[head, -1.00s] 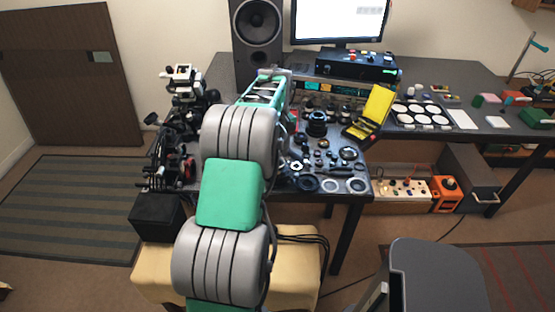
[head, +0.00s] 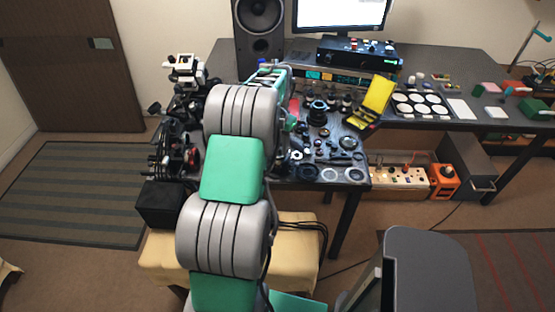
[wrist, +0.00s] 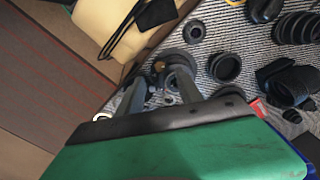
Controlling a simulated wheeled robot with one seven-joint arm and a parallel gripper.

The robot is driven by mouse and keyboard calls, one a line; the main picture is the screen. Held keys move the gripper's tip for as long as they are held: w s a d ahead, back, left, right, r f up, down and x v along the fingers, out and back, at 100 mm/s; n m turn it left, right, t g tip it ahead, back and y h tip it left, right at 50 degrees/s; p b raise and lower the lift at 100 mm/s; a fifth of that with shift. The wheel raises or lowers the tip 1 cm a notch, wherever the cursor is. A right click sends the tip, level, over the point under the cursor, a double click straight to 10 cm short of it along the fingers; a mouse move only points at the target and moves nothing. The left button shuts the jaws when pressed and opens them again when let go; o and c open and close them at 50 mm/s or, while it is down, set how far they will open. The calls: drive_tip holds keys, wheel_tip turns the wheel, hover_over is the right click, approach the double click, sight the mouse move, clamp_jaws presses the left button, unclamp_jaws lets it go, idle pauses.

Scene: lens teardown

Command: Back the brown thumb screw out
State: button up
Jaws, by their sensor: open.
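In the wrist view my gripper (wrist: 160,74) is open, its two grey fingers apart and pointing at the table top. A small brownish round piece (wrist: 158,67), which may be the brown thumb screw, shows near the fingertips, beside dark ring-shaped parts (wrist: 176,60). It is small and blurred, and I cannot tell whether it lies between the fingers or beyond them. Nothing is visibly gripped. In the head view my arm hides the gripper and the spot it works at.
Several dark lens rings (wrist: 225,67) lie close by on the grey ribbed mat (wrist: 145,58). In the head view an upright lens barrel (head: 318,112) and a yellow case (head: 378,96) stand to the right of my arm. Dark equipment (head: 172,150) crowds the left.

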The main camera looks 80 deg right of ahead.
sight(278, 163)
wheel_tip(278, 163, down, 8)
drive_tip(key=shift+r+p, duration=0.15)
drive_tip(key=shift+p, duration=0.6)
drive_tip(key=shift+c, duration=0.2)
clamp_jaws()
